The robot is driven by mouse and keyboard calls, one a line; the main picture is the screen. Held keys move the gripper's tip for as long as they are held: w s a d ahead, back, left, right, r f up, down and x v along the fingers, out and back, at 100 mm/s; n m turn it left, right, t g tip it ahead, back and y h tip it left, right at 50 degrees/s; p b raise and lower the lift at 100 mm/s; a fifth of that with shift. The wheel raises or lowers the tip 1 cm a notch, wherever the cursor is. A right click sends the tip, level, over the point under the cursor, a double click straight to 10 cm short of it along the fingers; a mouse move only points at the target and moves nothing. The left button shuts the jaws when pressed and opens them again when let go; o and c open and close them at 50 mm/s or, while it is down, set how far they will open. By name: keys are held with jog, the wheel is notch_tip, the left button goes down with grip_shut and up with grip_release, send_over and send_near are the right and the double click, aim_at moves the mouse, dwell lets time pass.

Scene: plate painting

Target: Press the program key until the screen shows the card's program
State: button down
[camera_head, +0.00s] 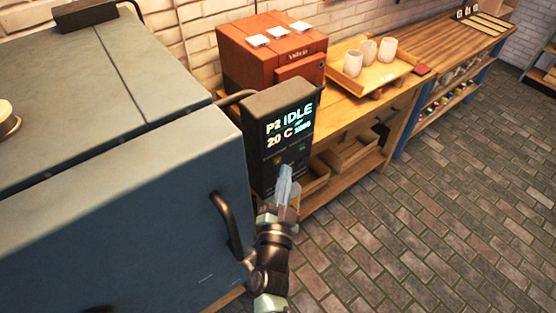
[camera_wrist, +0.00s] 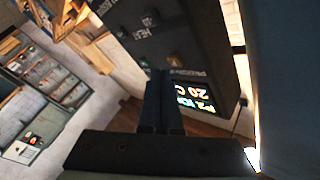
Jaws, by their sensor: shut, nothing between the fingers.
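A dark control box (camera_head: 258,130) stands at the front right corner of the big blue-grey kiln-like cabinet. Its lit screen (camera_head: 290,125) reads P2 IDLE and 20 C, with smaller text that is hard to read. My gripper (camera_head: 286,168) is shut and empty, in front of the box's lower face, below the screen. The wrist view shows the box upside down, with the shut fingers (camera_wrist: 164,72) close to a small labelled key and the screen (camera_wrist: 197,98) beyond. I cannot tell whether the fingertips touch the key. I cannot identify the program card.
The blue-grey cabinet (camera_head: 110,190) with a dark handle (camera_head: 226,222) fills the left. Behind the box is a red-brown cabinet (camera_head: 270,55) with white pieces on top. A wooden tray (camera_head: 385,75) with white cups sits on the workbench. The brick floor at right is clear.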

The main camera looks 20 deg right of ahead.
jog(key=shift+s, duration=0.1)
jog(key=shift+s+d, duration=0.3)
jog(key=shift+s, duration=0.45)
jog(key=shift+s+d, duration=0.3)
jog(key=shift+s, duration=0.45)
jog(key=shift+s+d, duration=0.3)
jog(key=shift+s, duration=0.45)
